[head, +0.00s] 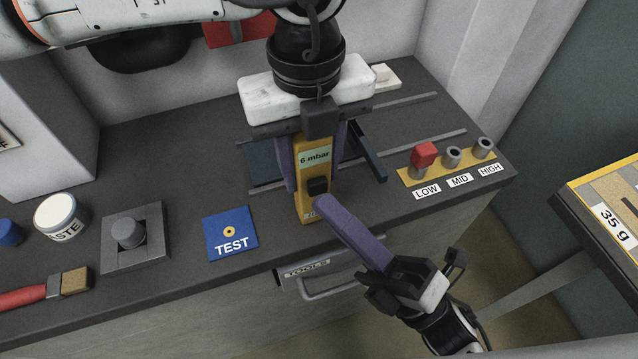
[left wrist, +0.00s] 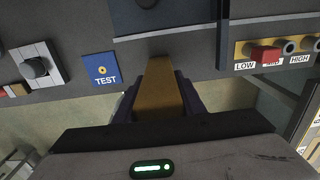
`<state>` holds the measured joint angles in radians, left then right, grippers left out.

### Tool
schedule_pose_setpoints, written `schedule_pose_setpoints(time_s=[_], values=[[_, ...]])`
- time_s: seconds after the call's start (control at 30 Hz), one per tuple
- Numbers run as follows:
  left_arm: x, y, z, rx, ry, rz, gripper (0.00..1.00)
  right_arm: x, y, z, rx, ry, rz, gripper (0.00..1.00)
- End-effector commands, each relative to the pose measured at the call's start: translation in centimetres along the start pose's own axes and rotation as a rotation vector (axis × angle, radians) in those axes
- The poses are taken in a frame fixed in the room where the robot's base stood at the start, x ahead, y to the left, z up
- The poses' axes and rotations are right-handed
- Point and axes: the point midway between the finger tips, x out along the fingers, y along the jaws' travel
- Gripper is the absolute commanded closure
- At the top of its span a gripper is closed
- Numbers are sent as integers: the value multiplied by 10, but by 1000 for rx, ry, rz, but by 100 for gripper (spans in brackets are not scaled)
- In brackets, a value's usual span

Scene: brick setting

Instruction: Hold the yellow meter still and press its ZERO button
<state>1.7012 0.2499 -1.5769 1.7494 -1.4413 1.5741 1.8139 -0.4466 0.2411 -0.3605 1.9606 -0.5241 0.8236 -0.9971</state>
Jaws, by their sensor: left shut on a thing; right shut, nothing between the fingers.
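The yellow meter (head: 302,200) stands upright on the dark bench, its screen reading "6 mbar". A dark button (head: 318,186) sits on its lower face. A label at its foot is mostly hidden by my right fingertips. My left gripper (head: 313,168) comes down from above, its purple fingers shut on the meter's two sides. The left wrist view shows the meter (left wrist: 160,88) between these fingers. My right gripper (head: 326,205) is shut and empty, its fingertips just below and in front of the button. I cannot tell whether they touch the meter.
A blue TEST plate (head: 231,242), a grey knob block (head: 133,255), a paste jar (head: 61,217) and a brush (head: 68,281) are to the left. LOW, MID and HIGH posts (head: 452,158) stand right, with a red cap on LOW. A drawer handle (head: 330,287) juts below the bench edge.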

Motion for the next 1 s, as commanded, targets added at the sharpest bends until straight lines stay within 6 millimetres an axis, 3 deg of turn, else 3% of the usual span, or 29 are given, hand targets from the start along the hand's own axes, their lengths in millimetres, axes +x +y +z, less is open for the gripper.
schedule_pose_setpoints(time_s=[1.0], values=[[1, 0, -1, 1, 2, 3, 92, 6, -5, 5, -1, -1, 0, 100]])
